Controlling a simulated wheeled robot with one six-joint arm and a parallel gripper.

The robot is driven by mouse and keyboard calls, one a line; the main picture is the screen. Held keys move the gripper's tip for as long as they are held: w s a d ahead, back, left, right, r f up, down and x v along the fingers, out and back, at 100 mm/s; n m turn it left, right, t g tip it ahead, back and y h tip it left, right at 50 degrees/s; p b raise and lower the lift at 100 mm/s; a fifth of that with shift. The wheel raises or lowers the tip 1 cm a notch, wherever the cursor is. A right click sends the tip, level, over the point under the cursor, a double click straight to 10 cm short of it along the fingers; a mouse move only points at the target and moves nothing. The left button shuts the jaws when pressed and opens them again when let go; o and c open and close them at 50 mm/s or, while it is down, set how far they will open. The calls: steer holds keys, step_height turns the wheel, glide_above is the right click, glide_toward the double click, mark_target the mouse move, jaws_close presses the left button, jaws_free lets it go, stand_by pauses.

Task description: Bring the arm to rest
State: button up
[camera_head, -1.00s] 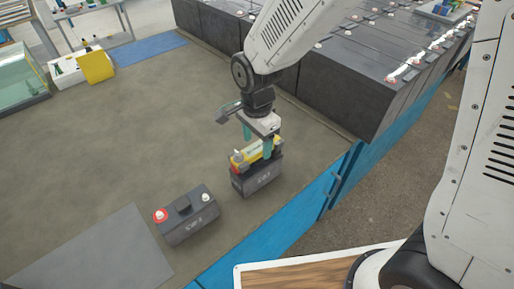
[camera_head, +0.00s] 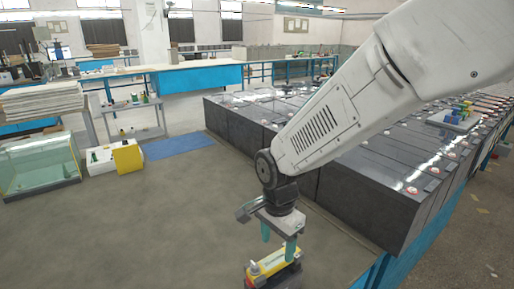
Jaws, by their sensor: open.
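My gripper (camera_head: 279,240) hangs from my white arm, pointing down, with its two green fingers apart and nothing visible between them. Just below the fingers is a battery with a yellow top (camera_head: 271,268), standing on the grey surface. Its lower part is cut off by the bottom edge of the view. The fingertips look close above its top; I cannot tell whether they touch it.
A row of large dark batteries (camera_head: 368,205) stands to the right of my gripper, partly behind my arm. A glass tank (camera_head: 38,165), a yellow block (camera_head: 128,158) and a blue mat (camera_head: 178,146) lie at the far left. The grey surface (camera_head: 130,235) left of my gripper is clear.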

steer(key=s+d+r+n, duration=0.5)
steer(key=s+d+r, duration=0.2)
steer(key=s+d, duration=0.2)
steer(key=s+d+r+n+t, duration=0.1)
steer(key=s+d+r+n, duration=0.4)
steer(key=s+d+r, duration=0.3)
steer(key=s+d, duration=0.2)
steer(key=d, duration=0.1)
steer(key=shift+d+t, duration=0.3)
steer(key=shift+d, duration=0.05)
steer(key=shift+s+a, duration=0.1)
stand_by(2.5)
